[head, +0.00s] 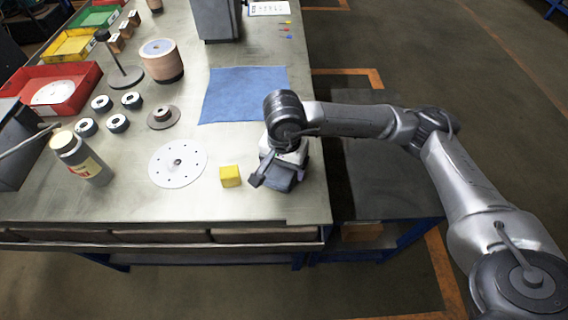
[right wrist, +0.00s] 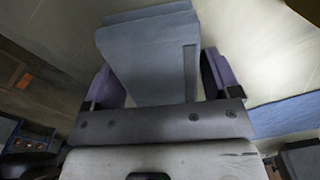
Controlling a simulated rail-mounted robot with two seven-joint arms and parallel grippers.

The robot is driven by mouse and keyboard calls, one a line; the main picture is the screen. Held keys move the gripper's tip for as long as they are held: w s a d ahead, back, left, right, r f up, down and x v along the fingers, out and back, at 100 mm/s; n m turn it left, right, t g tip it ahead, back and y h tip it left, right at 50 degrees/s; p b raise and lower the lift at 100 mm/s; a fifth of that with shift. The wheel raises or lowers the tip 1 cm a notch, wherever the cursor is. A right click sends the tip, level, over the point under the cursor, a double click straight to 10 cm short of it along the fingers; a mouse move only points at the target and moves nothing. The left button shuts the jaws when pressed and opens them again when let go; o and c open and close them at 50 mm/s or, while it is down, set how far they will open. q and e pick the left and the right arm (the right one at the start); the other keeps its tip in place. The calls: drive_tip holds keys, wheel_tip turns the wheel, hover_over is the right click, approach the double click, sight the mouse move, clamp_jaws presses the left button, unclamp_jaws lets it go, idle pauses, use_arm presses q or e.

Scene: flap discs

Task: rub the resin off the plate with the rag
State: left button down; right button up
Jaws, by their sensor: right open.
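A round white plate (head: 178,163) with a dark hub and small holes lies flat on the bench. I cannot make out any resin on it. My right gripper (head: 276,180) is low over the bench near its right edge, to the right of the plate. In the right wrist view its open fingers (right wrist: 165,82) stand on either side of a grey-blue, layered block (right wrist: 145,55), which looks like a folded rag. I cannot tell whether they touch it. In the head view the right gripper mostly hides that block. My left gripper is not in view.
A yellow block (head: 230,176) stands between the plate and the right gripper. A blue cloth (head: 243,93) lies flat behind. A jar (head: 81,158), several dark rings, a brown disc (head: 163,117), a spool (head: 161,62) and a red tray (head: 62,88) are to the left.

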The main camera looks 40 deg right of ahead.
drive_tip(key=shift+r, duration=0.5)
drive_tip(key=shift+r+p, duration=0.15)
drive_tip(key=shift+p, duration=0.15)
drive_tip(key=c, duration=0.7)
drive_tip(key=shift+r+p, duration=0.65)
drive_tip(key=shift+r, duration=0.45)
drive_tip(key=shift+r+p, duration=1.35)
drive_tip(key=shift+r, duration=1.1)
